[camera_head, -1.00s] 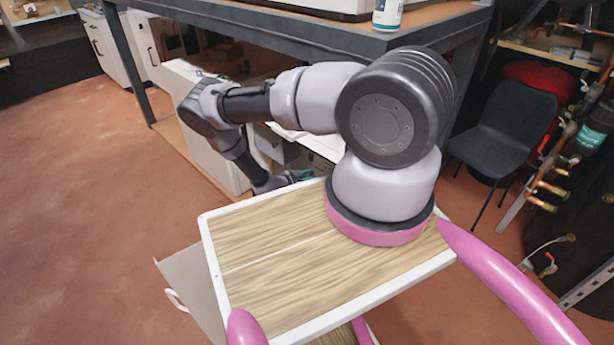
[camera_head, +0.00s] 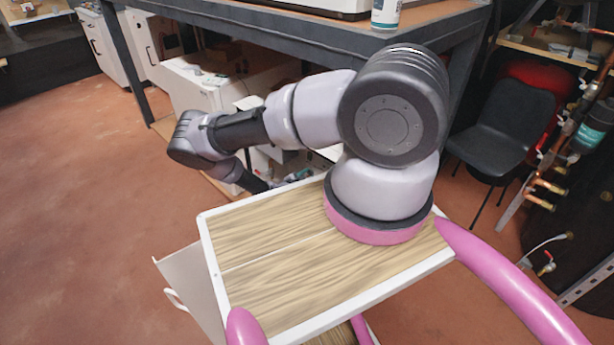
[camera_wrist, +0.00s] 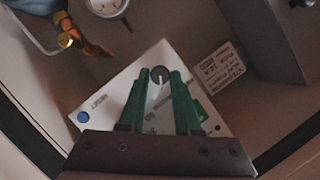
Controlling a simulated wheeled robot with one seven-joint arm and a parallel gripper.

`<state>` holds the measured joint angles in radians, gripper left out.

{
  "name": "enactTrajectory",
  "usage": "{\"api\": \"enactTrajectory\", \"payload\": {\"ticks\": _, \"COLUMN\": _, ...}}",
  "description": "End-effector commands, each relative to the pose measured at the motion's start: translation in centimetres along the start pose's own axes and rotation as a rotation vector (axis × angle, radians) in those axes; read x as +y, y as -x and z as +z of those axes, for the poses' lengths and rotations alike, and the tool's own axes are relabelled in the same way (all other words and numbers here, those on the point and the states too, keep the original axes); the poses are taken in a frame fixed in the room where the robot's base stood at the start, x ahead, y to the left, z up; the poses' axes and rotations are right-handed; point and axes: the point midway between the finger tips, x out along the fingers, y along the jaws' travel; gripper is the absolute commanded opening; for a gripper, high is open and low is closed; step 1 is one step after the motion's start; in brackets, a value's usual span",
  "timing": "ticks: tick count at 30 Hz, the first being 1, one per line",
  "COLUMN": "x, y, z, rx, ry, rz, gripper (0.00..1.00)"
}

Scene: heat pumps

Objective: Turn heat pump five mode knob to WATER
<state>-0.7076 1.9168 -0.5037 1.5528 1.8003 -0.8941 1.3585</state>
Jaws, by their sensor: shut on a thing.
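In the wrist view, a white control panel (camera_wrist: 122,92) carries a round dark knob (camera_wrist: 160,74) with a light pointer line. My gripper (camera_wrist: 161,78) has two green fingers, one on each side of this knob, and is shut on it. Small lettering around the knob is too blurred to read, so the setting it points to cannot be told. A blue round button (camera_wrist: 83,117) sits on the panel left of the fingers. In the head view my arm reaches under the bench, and the gripper and knob are mostly hidden there.
A round gauge (camera_wrist: 108,5) and a brass fitting with copper pipe (camera_wrist: 70,40) lie near the panel. A printed label (camera_wrist: 218,68) is at right. In the head view, the dark bench frame (camera_head: 300,30) stands above my arm. A black chair (camera_head: 505,125) stands right.

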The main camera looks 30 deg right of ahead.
Motion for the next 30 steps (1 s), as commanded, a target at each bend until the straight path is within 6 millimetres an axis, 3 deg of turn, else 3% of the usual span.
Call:
{"api": "enactTrajectory", "payload": {"ticks": 8, "x": 0.1, "y": 0.0, "z": 0.0, "rx": 0.0, "ry": -0.001, "rz": 0.002, "gripper": 0.0}}
{"api": "enactTrajectory", "payload": {"ticks": 9, "x": 0.1, "y": 0.0, "z": 0.0, "rx": 0.0, "ry": -0.001, "rz": 0.002, "gripper": 0.47}}
{"api": "enactTrajectory", "payload": {"ticks": 10, "x": 0.1, "y": 0.0, "z": 0.0, "rx": 0.0, "ry": -0.001, "rz": 0.002, "gripper": 0.59}}
{"api": "enactTrajectory", "payload": {"ticks": 11, "x": 0.1, "y": 0.0, "z": 0.0, "rx": 0.0, "ry": -0.001, "rz": 0.001, "gripper": 0.62}}
{"api": "enactTrajectory", "payload": {"ticks": 22, "x": 0.0, "y": 0.5, "z": 0.0, "rx": 0.0, "ry": 0.0, "rz": 0.001, "gripper": 0.62}}
{"api": "enactTrajectory", "payload": {"ticks": 30, "x": -0.1, "y": 4.8, "z": 0.1, "rx": -0.002, "ry": 0.002, "rz": -0.001, "gripper": 0.62}}
